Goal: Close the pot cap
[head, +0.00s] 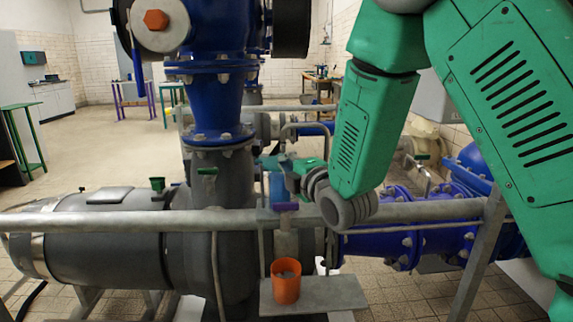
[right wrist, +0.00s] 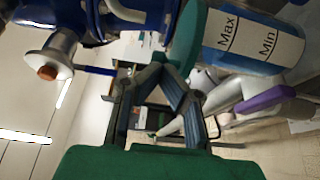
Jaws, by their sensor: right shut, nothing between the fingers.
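The pot is a blue cylinder (head: 277,187) standing behind the grey rail in the head view. In the right wrist view its blue body (right wrist: 258,40) carries a white label with Max and Min. A green part that looks like the pot cap (right wrist: 186,38) lies along the top end of the pot. I cannot tell whether it is fully seated. My right gripper (head: 285,170) is at the top of the pot, partly hidden by its own wrist. In the right wrist view its fingertips (right wrist: 160,72) are together and empty, close to the green part; contact is unclear. My left gripper is out of view.
A grey rail (head: 120,222) crosses in front of the pot. An orange cup (head: 286,282) stands on a grey ledge (head: 335,294) below. A purple handle (right wrist: 266,98) is beside the pot. Blue pipework (head: 213,100) rises at left, with more blue flanged pipe (head: 400,243) at right.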

